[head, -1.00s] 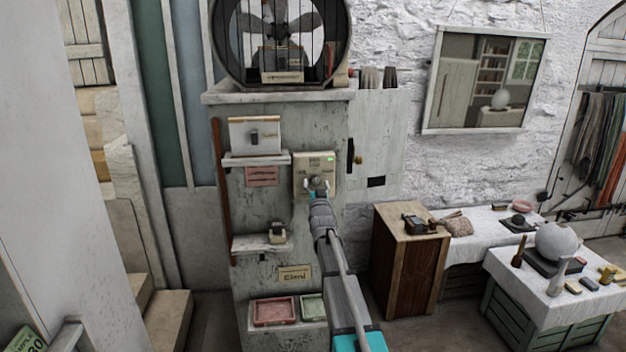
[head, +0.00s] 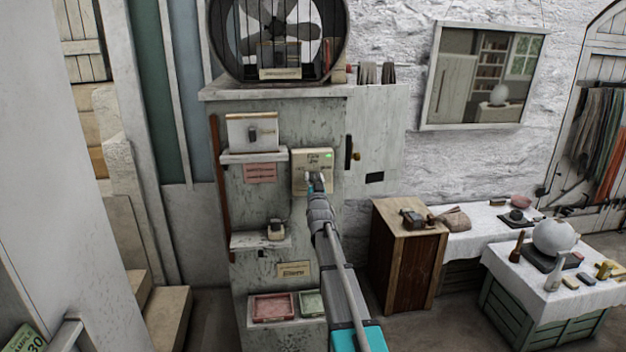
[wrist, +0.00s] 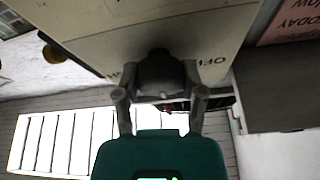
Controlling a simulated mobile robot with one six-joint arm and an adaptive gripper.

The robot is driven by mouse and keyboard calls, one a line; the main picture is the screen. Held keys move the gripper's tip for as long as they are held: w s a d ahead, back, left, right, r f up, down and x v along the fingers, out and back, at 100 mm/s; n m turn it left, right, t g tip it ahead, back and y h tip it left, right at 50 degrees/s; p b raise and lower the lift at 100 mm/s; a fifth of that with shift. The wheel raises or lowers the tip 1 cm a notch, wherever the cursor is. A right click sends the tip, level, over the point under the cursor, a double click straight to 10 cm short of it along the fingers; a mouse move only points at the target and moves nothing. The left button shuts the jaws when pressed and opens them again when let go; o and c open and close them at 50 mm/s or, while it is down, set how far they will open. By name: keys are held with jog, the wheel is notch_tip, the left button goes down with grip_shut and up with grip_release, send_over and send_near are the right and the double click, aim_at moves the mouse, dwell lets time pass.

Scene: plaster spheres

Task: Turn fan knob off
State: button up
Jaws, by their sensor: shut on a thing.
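The fan knob (wrist: 162,72) is a dark round knob on a cream control box (wrist: 150,25), seen close up in the wrist view. My gripper (wrist: 160,95) has one finger on each side of the knob and is shut on it. Upside-down lettering that seems to read OFF is printed right of the knob. In the head view the control box (head: 327,182) hangs on the grey cabinet front, with a small green light at its upper right. My gripper (head: 315,180) covers the knob there. The fan (head: 275,30) stands on top of the cabinet.
A shelf with a white switch box (head: 252,131) is left of the control box. A cabinet door (head: 378,140) with a dark handle is to its right. A wooden cabinet (head: 408,260) and a cloth-covered table (head: 545,290) stand further right.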

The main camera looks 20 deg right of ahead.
jog(key=shift+a, duration=0.1)
jog(key=shift+w+r+n+y, duration=0.1)
jog(key=shift+n+y, duration=0.5)
jog(key=shift+n, duration=0.4)
jog(key=n+y, duration=0.1)
jog(key=n, duration=0.2)
jog(key=n+y+p, duration=0.1)
jog(key=n+y, duration=0.1)
jog(key=n, duration=0.1)
jog(key=shift+n+y, duration=0.3)
jog(key=shift+n, duration=0.1)
jog(key=n+y+p, duration=0.1)
jog(key=n+y, duration=0.1)
jog(key=n, duration=0.3)
jog(key=shift+r, duration=0.1)
jog(key=shift+n+g+y+p, duration=0.5)
jog(key=shift+n+y+p, duration=0.15)
jog(key=shift+n, duration=0.85)
